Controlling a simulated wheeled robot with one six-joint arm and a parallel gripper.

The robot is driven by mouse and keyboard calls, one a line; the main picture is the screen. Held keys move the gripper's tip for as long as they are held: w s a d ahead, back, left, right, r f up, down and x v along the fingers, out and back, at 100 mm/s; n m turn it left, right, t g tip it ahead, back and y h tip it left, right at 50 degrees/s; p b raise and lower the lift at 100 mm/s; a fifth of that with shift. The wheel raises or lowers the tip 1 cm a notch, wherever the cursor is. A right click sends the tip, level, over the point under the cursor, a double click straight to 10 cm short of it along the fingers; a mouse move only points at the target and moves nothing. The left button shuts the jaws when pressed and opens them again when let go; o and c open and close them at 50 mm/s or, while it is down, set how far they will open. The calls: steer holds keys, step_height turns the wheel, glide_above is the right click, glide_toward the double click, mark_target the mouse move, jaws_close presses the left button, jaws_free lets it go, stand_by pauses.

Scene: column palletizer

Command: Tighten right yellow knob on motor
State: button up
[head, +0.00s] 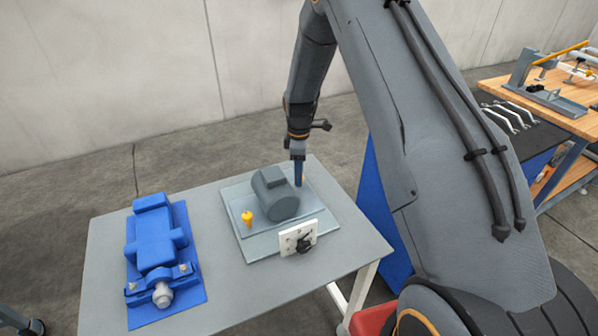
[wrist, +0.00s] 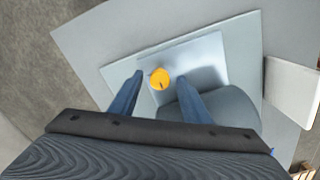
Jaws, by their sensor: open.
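The grey motor (head: 274,196) sits on a light plate (head: 262,247) on the table. The left yellow knob (head: 247,217) stands upright at the motor's left side. My gripper (head: 298,174) points down at the motor's far right side. The right yellow knob (wrist: 160,78) shows in the wrist view between my two open fingers, with a gap on each side. In the head view my fingers mostly hide this knob. The motor also shows in the wrist view (wrist: 227,112), close beside one finger.
A white panel with a black switch (head: 298,239) stands at the plate's front edge. A blue machine (head: 155,240) lies on the left of the grey table (head: 218,295). A wooden bench (head: 520,95) with tools stands at the far right.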

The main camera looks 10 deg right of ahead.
steer(key=shift+c, duration=0.3)
steer(key=c, duration=1)
